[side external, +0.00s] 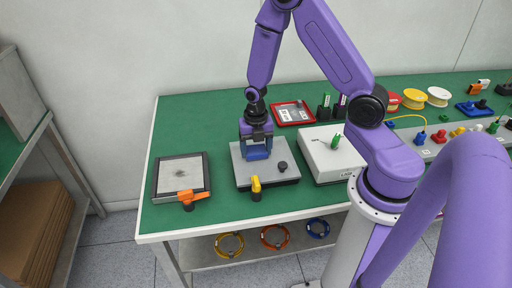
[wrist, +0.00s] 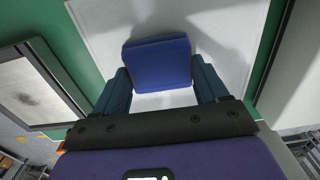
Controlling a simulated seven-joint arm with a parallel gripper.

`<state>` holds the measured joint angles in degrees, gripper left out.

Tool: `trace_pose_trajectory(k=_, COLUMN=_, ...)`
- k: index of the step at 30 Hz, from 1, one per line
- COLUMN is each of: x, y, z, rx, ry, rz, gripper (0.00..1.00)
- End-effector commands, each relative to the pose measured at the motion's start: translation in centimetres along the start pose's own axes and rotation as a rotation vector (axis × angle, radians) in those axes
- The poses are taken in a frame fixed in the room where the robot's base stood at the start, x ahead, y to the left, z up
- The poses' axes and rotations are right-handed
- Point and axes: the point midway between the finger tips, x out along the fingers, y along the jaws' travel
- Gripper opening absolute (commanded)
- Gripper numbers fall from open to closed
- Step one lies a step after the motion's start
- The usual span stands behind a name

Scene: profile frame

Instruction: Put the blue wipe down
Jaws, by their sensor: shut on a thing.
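The blue wipe (wrist: 158,64) is a folded blue pad between my gripper's two fingers in the wrist view. It also shows as a blue block (side external: 257,152) below my gripper in the side view. My gripper (wrist: 160,88) is shut on the wipe. In the side view my gripper (side external: 257,140) points down over the grey plate (side external: 285,176), on its left back part. I cannot tell whether the wipe touches the plate.
The plate carries a yellow-handled clamp (side external: 256,186) and a black knob (side external: 282,166). A framed panel with a dark smudge (side external: 181,174) and an orange clamp (side external: 192,197) lies left. A white box (side external: 330,155) stands close right. A red tray (side external: 292,113) lies behind. Green table (side external: 220,207) shows bare in front.

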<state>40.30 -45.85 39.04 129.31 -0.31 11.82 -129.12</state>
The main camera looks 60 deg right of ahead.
Motion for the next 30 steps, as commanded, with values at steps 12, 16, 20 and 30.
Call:
trace_pose_trajectory(k=12, x=0.1, y=0.0, z=0.0, rx=0.0, ry=0.0, rz=0.0, gripper=0.98)
trace_pose_trajectory(k=16, x=-0.5, y=0.1, z=0.1, rx=0.0, ry=-0.002, rz=0.003, gripper=0.98)
trace_pose_trajectory(k=20, x=-1.8, y=0.1, z=0.1, rx=0.0, ry=-0.004, rz=0.004, gripper=0.98)
trace_pose_trajectory(k=30, x=-6.9, y=0.1, z=0.1, rx=-0.001, ry=-0.004, rz=0.005, gripper=0.98)
